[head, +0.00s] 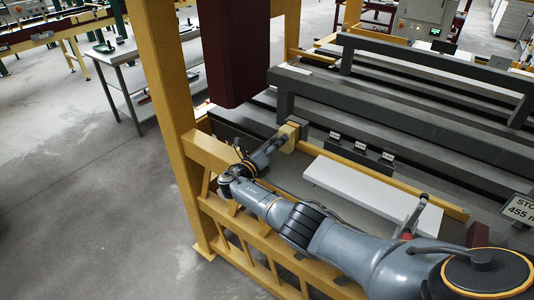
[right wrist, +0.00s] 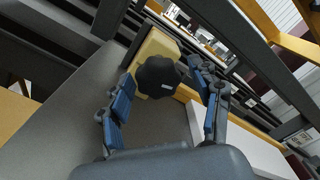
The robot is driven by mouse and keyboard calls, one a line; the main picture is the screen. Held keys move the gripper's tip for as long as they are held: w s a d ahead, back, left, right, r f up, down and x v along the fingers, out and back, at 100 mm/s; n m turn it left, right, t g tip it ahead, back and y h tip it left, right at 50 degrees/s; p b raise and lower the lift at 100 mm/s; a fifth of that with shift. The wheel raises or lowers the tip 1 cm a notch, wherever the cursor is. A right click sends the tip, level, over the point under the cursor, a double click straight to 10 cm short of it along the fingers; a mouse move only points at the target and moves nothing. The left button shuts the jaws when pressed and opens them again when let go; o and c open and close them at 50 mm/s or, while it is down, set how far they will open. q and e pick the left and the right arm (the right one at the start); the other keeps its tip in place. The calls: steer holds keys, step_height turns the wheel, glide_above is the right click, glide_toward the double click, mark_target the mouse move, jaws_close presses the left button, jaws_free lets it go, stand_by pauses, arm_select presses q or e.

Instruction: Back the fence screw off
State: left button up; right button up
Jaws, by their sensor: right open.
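The fence screw has a dark lobed knob (right wrist: 157,76), seen in the right wrist view in front of a yellow block (right wrist: 157,44). My right gripper (head: 268,150) reaches up to the block. In the right wrist view its open fingers (right wrist: 163,72), with blue pads, stand on either side of the knob, with gaps visible. I cannot tell how deep the knob sits between them. My left gripper is not in view.
A pale board (head: 370,192) lies beside the yellow rail (head: 385,177). A dark red column (head: 232,55) hangs close above my right gripper, and a yellow post (head: 168,95) stands to its left. A grey beam frame (head: 400,120) spans behind.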

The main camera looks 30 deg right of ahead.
steer(key=v, duration=1)
steer(key=shift+s+a, duration=0.2)
steer(key=shift+s, duration=0.05)
steer(key=shift+f, duration=0.1)
